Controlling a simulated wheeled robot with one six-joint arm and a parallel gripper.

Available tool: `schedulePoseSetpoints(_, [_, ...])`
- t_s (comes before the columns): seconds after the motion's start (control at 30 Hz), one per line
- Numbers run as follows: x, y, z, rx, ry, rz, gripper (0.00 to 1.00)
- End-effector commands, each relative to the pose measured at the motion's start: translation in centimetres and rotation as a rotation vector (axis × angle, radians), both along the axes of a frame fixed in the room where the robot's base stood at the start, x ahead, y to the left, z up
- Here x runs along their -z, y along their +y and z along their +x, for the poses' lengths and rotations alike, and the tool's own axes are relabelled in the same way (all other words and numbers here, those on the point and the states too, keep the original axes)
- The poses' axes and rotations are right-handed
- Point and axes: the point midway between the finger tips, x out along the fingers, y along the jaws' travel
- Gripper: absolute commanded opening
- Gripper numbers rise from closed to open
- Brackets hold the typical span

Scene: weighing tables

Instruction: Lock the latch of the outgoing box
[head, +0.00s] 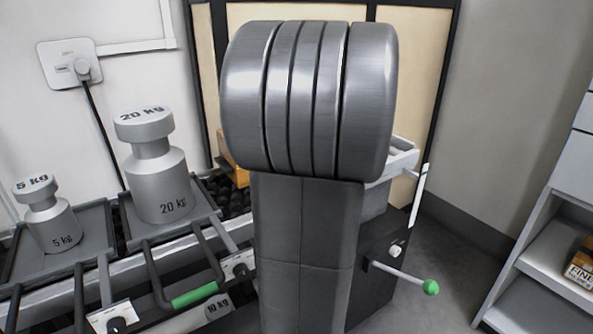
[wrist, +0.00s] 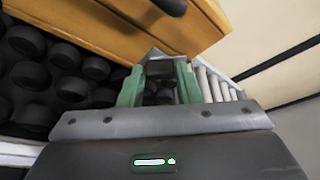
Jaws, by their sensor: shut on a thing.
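The outgoing box, orange-yellow, runs across the top of the wrist view (wrist: 120,25). In the head view only a small part of it (head: 234,165) shows behind my arm. In the wrist view my gripper (wrist: 160,82), with green fingers, is at the box's near side. It is shut on a small grey metal piece (wrist: 153,56), which looks like the latch. The fingers hide much of it, so I cannot tell its position. My arm hides the gripper in the head view.
Left in the head view stand a 5 kg weight (head: 48,218) and a 20 kg weight (head: 160,175). A green-knobbed lever (head: 430,287) sticks out right of my arm. Dark round rollers (wrist: 75,65) lie beside the box. A shelf (head: 545,255) stands at right.

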Motion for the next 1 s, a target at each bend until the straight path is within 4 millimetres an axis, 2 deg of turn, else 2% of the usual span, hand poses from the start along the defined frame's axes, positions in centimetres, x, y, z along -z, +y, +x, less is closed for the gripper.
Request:
schedulePoseSetpoints(0.4, [0.0, 0.0, 0.0, 0.000, -0.003, -0.004, 0.08])
schedulePoseSetpoints(0.43, [0.0, 0.0, 0.0, 0.000, -0.003, -0.004, 0.37])
schedulePoseSetpoints(0.5, [0.0, 0.0, 0.0, 0.000, -0.003, -0.004, 0.50])
schedulePoseSetpoints(0.53, [0.0, 0.0, 0.0, 0.000, -0.003, -0.004, 0.53])
schedulePoseSetpoints(0.83, [-0.1, -0.1, -0.1, 0.000, -0.003, -0.004, 0.53])
schedulePoseSetpoints(1.0, [-0.7, -0.6, -1.7, 0.002, -0.003, -0.004, 0.53])
